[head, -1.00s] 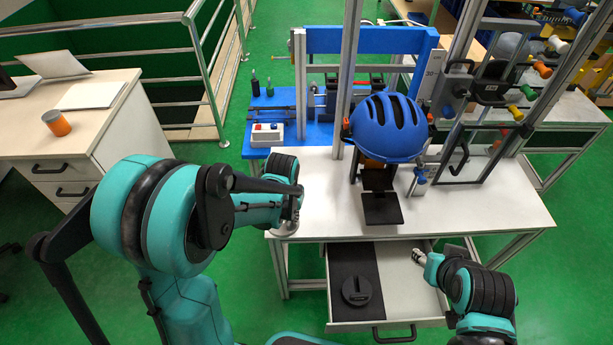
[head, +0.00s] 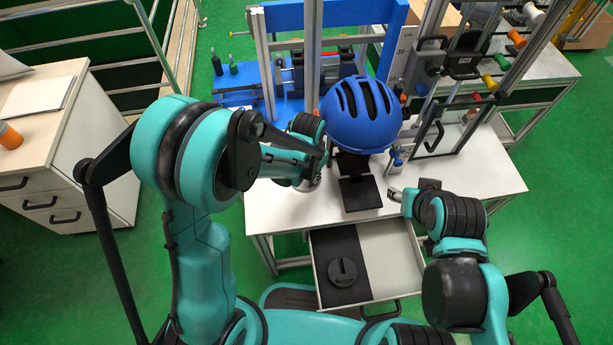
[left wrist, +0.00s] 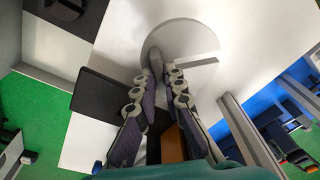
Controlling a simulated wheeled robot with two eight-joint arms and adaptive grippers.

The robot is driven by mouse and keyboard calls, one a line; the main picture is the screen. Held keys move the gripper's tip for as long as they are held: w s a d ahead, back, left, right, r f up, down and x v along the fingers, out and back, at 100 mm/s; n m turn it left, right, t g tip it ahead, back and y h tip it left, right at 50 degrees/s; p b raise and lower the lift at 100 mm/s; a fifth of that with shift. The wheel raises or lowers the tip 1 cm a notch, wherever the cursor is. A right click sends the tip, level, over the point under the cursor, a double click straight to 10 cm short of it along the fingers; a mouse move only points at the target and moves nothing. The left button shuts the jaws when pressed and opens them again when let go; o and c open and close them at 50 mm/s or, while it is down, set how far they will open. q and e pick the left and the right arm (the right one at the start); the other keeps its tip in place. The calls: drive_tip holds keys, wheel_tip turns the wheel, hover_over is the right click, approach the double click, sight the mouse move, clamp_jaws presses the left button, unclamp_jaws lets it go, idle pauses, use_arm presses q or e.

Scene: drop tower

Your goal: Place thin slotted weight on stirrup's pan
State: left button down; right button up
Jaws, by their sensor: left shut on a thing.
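My left gripper (left wrist: 157,68) is shut on the thin slotted weight (left wrist: 185,40), a pale grey disc with a slot open to the right. It holds the disc over the white tabletop; the height is unclear. In the head view the left gripper (head: 310,180) is left of a black plate (head: 360,194), its tips mostly hidden by my wrist. The plate is below the blue helmet and also shows in the left wrist view (left wrist: 103,97). I cannot tell whether it is the stirrup's pan. My right gripper (head: 396,193) is right of the plate; its jaw state is unclear.
An open drawer (head: 385,250) below the table holds a dark slotted disc (head: 342,272) on a black mat. The blue helmet (head: 360,114) hangs above the tabletop (head: 475,180). Metal uprights and a framed clear panel (head: 440,130) stand at right. The right tabletop is clear.

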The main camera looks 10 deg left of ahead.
use_arm(q)
drive_tip(key=w+a+f+b, duration=0.1)
drive_tip(key=a, duration=0.1)
drive_tip(key=a+f, duration=0.2)
drive_tip(key=a, duration=0.1)
drive_tip(key=w+a+f+b, duration=0.1)
drive_tip(key=a+f, duration=0.1)
drive_tip(key=a, duration=0.1)
drive_tip(key=shift+w+a+f+b, duration=0.2)
drive_tip(key=shift+w+b, duration=0.1)
drive_tip(key=shift+w, duration=0.05)
drive_tip(key=shift+f+b, duration=0.9)
drive_tip(key=shift+f, duration=1.05)
drive_tip(key=shift+f, duration=0.15)
drive_tip(key=c, duration=1.6)
unclamp_jaws()
